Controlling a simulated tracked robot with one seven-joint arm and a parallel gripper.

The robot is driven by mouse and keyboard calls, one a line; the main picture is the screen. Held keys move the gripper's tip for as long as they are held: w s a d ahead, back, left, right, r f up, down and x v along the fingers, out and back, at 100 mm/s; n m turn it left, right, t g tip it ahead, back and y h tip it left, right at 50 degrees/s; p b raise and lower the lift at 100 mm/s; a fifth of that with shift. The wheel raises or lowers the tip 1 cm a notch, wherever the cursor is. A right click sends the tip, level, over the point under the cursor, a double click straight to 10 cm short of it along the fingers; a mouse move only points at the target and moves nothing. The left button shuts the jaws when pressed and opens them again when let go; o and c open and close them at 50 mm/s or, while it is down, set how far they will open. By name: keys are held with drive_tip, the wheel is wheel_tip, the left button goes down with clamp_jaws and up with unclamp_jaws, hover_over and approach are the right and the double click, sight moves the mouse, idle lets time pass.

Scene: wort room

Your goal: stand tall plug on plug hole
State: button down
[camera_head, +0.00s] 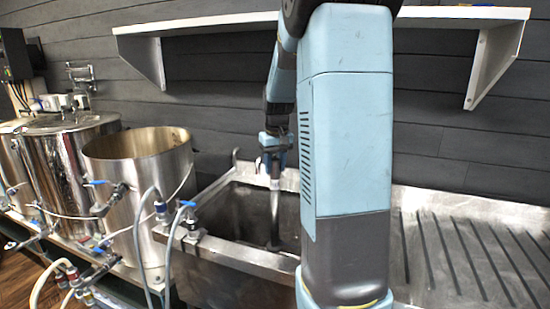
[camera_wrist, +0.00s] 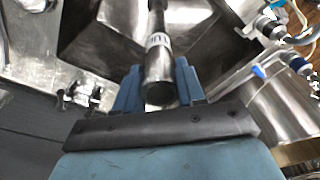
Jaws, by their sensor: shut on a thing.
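The tall plug is a slim steel tube (camera_head: 275,208) with a white band, hanging about upright inside the sink (camera_head: 232,247) in the head view. In the wrist view the plug (camera_wrist: 158,68) runs away from me, its near end between the blue fingers and its far end dark at the top edge. My gripper (camera_head: 275,160) is above the sink, shut on the plug's upper end; in the wrist view its fingers (camera_wrist: 158,84) stand on both sides of it. I cannot make out the plug hole, or whether the plug's lower end touches the sink floor.
Steel kettles (camera_head: 140,150) with valves and hoses stand left of the sink. A grooved draining board (camera_head: 470,250) lies to the right, partly behind my arm. A white shelf (camera_head: 430,15) is on the dark wall above. A small tap (camera_wrist: 85,95) shows in the wrist view.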

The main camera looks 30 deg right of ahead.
sight(277, 214)
drive_tip(key=shift+f, duration=14.8)
drive_tip(key=c, duration=0.6)
unclamp_jaws()
drive_tip(key=shift+s, duration=0.1)
drive_tip(key=r, duration=0.4)
drive_tip(key=s+r, duration=0.1)
drive_tip(key=r, duration=0.8)
drive_tip(key=shift+s+a+r, duration=0.1)
drive_tip(key=shift+s+r, duration=0.15)
drive_tip(key=shift+r, duration=0.05)
